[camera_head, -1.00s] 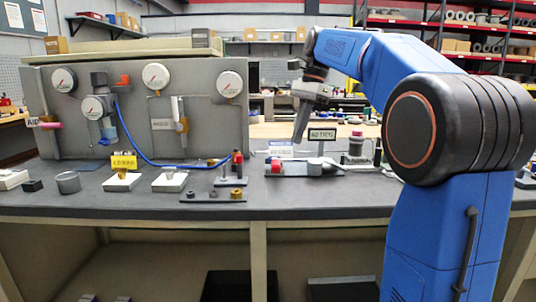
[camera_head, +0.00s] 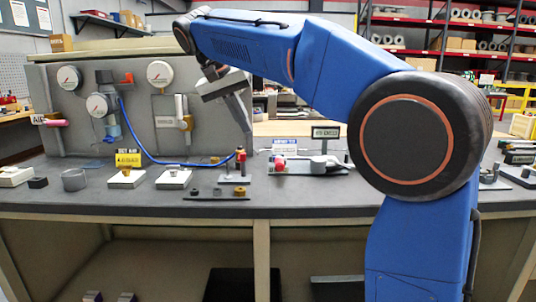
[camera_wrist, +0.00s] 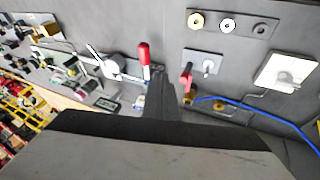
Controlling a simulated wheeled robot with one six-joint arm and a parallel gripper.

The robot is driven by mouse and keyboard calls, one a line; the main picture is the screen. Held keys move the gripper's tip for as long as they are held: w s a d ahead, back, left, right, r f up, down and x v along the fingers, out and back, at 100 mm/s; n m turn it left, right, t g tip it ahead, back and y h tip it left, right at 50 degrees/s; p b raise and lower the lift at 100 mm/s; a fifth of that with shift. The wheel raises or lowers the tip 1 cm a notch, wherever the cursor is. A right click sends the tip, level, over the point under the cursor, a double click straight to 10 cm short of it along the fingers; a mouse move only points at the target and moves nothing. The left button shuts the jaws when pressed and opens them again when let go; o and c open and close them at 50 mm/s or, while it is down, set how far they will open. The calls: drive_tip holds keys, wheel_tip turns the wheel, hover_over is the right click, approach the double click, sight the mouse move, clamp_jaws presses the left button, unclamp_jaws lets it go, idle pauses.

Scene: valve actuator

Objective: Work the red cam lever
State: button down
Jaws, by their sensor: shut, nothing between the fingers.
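A red-handled lever (camera_wrist: 143,56) stands on a dark base with a grey round part, left of my fingers in the wrist view. In the head view its red end (camera_head: 279,168) shows on the bench, right of the blue hose. A second, smaller red handle (camera_wrist: 186,78) sits by the brass hose fitting, right of my fingers; it shows in the head view too (camera_head: 240,152). I cannot tell for certain which is the cam lever. My gripper (camera_head: 243,125) is shut and empty, pointing down above the bench. In the wrist view the gripper (camera_wrist: 160,82) lies between both red handles, apparently touching neither.
A grey panel (camera_head: 218,130) with gauges stands behind, left of my gripper. A blue hose (camera_head: 150,153) runs from it to the bench fitting. White blocks (camera_head: 174,178) and a strip of nuts (camera_head: 217,194) lie in front. A small dark sign (camera_head: 326,132) stands right.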

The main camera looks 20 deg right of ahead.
approach(276, 162)
wheel_tip(276, 162, down, 5)
drive_tip(key=w, duration=0.2)
drive_tip(key=shift+w+d+f, duration=0.1)
drive_tip(key=shift+d+f, duration=0.1)
drive_tip(key=shift+d, duration=0.3)
drive_tip(key=shift+d+f, duration=0.2)
drive_tip(key=shift+d, duration=0.3)
drive_tip(key=shift+s+d+f, duration=0.15)
drive_tip(key=shift+s+d, duration=0.15)
drive_tip(key=shift+d, duration=0.3)
